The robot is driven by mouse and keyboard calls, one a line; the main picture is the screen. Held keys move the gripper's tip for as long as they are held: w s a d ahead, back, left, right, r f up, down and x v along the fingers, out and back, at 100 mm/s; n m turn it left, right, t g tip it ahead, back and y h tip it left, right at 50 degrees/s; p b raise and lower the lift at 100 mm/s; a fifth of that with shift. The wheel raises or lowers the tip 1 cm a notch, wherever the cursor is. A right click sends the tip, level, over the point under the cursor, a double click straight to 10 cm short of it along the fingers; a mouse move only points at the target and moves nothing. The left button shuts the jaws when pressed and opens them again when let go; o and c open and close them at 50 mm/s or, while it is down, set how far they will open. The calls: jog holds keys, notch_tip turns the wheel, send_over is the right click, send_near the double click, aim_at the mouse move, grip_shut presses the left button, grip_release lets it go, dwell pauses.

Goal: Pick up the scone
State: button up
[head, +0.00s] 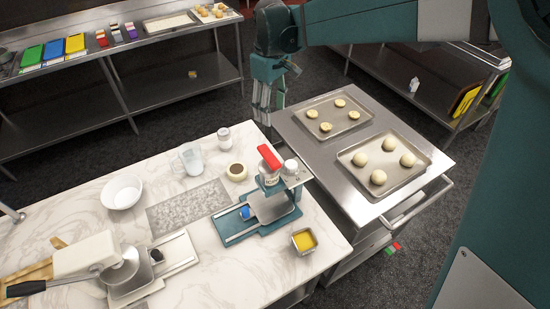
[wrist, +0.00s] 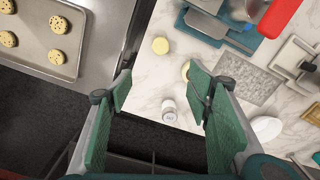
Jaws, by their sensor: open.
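I cannot tell for certain which piece is the scone. Pale round pieces with dark specks (head: 326,126) lie on the far baking tray (head: 318,103); that tray shows at the upper left of the wrist view (wrist: 28,58). Plain pale dough balls (head: 378,177) sit on the nearer tray (head: 402,194). A pale yellow round piece (wrist: 160,45) is on the marble counter in the wrist view. My gripper (head: 265,108) is open and empty, pointing down beyond the counter's far edge, left of the trays. Its fingers (wrist: 160,97) spread over the counter edge and dark floor.
The marble counter (head: 85,203) holds a white jar (head: 223,136), a jug (head: 190,158), a white bowl (head: 122,192), a red-topped machine (head: 268,200) and a yellow-filled tin (head: 304,240). A steel cart (head: 345,187) carries the trays. Steel shelving (head: 65,80) stands behind.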

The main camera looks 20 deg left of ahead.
notch_tip(320, 180, down, 19)
jog(key=shift+d+r, duration=0.1)
dwell(0.3)
jog(key=shift+f, duration=1.25)
jog(key=shift+s+f, duration=0.2)
jog(key=shift+f, duration=2.45)
jog(key=shift+d, duration=0.1)
jog(key=shift+c, duration=0.2)
jog(key=c, duration=0.9)
